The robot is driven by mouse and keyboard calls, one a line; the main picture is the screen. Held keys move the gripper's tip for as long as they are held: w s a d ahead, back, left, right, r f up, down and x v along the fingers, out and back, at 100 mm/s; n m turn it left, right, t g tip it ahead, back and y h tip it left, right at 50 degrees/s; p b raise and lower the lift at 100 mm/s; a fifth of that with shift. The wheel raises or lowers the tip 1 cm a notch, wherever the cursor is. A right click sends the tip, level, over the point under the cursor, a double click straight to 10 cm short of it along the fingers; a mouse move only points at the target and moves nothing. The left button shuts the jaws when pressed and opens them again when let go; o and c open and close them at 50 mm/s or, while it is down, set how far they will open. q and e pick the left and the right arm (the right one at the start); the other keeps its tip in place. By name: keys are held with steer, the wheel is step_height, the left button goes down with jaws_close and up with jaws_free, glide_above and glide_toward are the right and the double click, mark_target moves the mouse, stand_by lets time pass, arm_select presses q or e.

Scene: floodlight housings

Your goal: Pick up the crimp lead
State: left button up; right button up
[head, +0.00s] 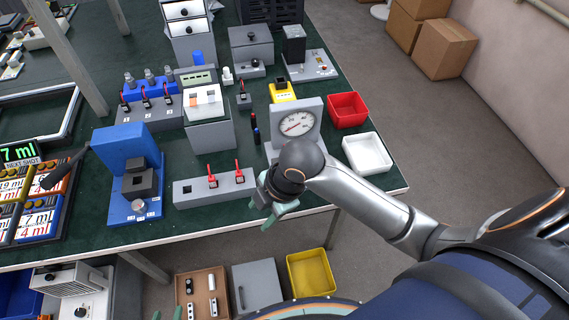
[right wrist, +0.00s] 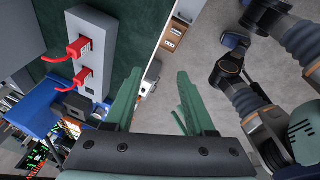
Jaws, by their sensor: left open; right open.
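Two red leads with plug bodies stand in a long grey block (head: 195,197) near the table's front edge: a left red lead (head: 212,178) and a right red lead (head: 238,173). I cannot tell which one is the crimp lead. In the right wrist view the block (right wrist: 92,35) holds an upper red lead (right wrist: 78,48) and a lower red lead (right wrist: 82,77). My right gripper (head: 275,212) is at the block's right end, by the table edge; its open, empty fingers (right wrist: 160,72) are apart from both leads. My left gripper (head: 167,314) shows only fingertips at the bottom edge, open.
A blue fixture (head: 118,150) stands left of the block. A gauge (head: 298,123), a red bin (head: 348,110) and a white bin (head: 367,153) stand to the right. Bins and a tray sit below the table.

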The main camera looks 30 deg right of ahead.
steer(key=w+d+r+n+g+h, duration=0.2)
steer(key=w+d+r+n+h, duration=0.1)
steer(key=w+d+r+n, duration=0.85)
steer(key=shift+s+a+f+n+b, duration=0.2)
steer(key=shift+f+n, duration=0.3)
steer(key=shift+f, duration=1.4)
steer(key=shift+s+d+f+n+b, duration=0.1)
steer(key=shift+s+f+n, duration=0.25)
steer(key=shift+f, duration=1.5)
steer(key=shift+s+a+f+n+b, duration=0.15)
steer(key=shift+f+n, duration=0.45)
steer(key=shift+f, duration=1.3)
jaws_close()
